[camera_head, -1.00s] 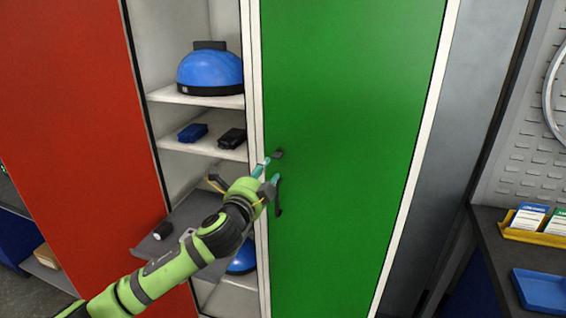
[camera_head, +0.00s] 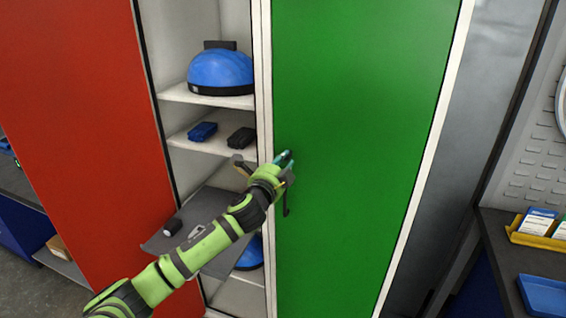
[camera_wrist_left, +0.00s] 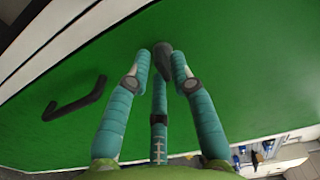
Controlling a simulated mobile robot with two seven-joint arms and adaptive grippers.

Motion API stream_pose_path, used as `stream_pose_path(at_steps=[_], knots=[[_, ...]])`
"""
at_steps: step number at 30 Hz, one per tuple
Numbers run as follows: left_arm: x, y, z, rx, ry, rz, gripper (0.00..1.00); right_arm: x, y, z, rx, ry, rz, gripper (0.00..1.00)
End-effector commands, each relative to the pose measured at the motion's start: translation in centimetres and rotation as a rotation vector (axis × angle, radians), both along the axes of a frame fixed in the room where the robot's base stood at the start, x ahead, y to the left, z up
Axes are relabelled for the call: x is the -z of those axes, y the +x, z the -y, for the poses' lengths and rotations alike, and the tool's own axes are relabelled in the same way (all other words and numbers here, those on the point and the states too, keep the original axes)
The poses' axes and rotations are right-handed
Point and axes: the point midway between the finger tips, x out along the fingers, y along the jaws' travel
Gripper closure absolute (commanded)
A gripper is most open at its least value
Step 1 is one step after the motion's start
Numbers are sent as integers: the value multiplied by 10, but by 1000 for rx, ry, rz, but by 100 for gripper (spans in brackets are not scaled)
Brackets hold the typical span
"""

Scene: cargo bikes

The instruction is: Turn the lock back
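The lock is a small dark knob (camera_wrist_left: 163,62) on the green door (camera_head: 360,130). In the left wrist view it sits between the teal fingertips of my left gripper (camera_wrist_left: 161,68). One finger is on each side of it and a third finger is below. I cannot tell if they press on it. In the head view, my left gripper (camera_head: 286,160) is at the left edge of the green door and hides the lock. My right gripper is not in view.
A dark bent door handle (camera_head: 286,206) is close below the gripper; it also shows in the left wrist view (camera_wrist_left: 75,100). Left of the door are open shelves with a blue helmet (camera_head: 220,72) and a grey tray (camera_head: 190,238). A red door (camera_head: 80,120) stands further left.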

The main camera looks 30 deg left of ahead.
Motion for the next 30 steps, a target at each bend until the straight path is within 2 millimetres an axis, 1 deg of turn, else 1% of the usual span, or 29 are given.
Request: stream_pose_path(at_steps=[10, 16, 23, 30], knots=[[0, 0, 0, -1, -9, 2, 100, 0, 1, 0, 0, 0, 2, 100], [0, 0, 0, -1, -68, 16, 100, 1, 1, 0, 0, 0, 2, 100], [1, 0, 0, -2, -225, 53, 100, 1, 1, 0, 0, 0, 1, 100], [0, 0, 2, -1, -444, 107, 100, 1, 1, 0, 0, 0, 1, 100]])
